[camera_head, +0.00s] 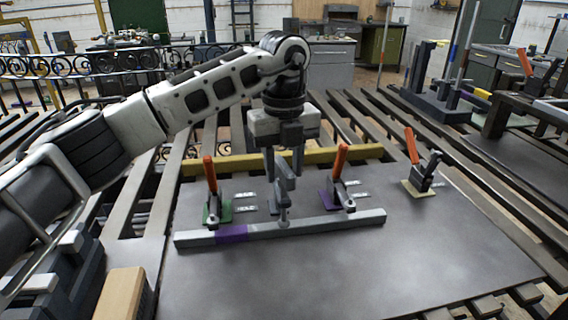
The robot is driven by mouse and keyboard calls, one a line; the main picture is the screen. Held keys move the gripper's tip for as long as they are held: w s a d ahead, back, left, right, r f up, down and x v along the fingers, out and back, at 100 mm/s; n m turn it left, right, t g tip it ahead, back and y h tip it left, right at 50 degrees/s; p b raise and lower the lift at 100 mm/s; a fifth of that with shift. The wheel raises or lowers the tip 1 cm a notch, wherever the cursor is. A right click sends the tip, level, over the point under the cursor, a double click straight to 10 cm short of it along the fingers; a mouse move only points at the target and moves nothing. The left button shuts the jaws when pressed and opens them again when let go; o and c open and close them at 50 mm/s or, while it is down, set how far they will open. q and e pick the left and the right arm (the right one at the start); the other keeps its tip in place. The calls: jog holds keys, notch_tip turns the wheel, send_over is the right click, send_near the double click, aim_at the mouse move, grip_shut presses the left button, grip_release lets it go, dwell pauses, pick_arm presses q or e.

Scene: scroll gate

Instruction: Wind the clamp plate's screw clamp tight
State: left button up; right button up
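A grey screw clamp (283,206) stands upright at the middle of a long grey bar (330,224) on the dark metal plate (330,275). My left gripper (283,172) points straight down over the top of the clamp. Its two fingers are apart, one on each side of the clamp's upper part. I cannot tell whether they touch it. The fingers and wrist hide the clamp's top. My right gripper is out of view.
Toggle clamps with orange handles stand on a green pad (225,213), a purple pad (327,200) and a yellow pad (416,190). A yellow bar (225,164) lies behind. A wooden block (121,294) is front left. The plate's front is clear.

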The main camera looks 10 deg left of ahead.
pick_arm(q)
grip_shut()
jog(key=shift+m, duration=0.4)
